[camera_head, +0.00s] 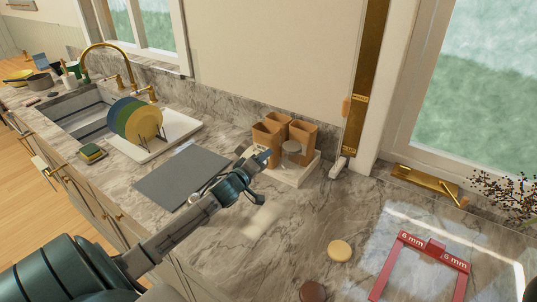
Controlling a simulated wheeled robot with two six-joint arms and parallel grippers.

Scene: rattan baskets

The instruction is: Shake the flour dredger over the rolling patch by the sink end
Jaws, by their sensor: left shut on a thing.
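My left gripper (263,158) reaches in from the left to the front of a pale tray (294,178) with several tan containers (268,133). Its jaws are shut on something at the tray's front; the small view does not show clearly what. A smaller pale patch (262,220) lies on the counter just right of my left forearm. My right gripper is not in view.
A pale yellow disc (340,250) and a brown round thing (312,291) lie nearby. A grey board (165,187), a plate rack with several plates (143,122) and the sink (75,110) are at left.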

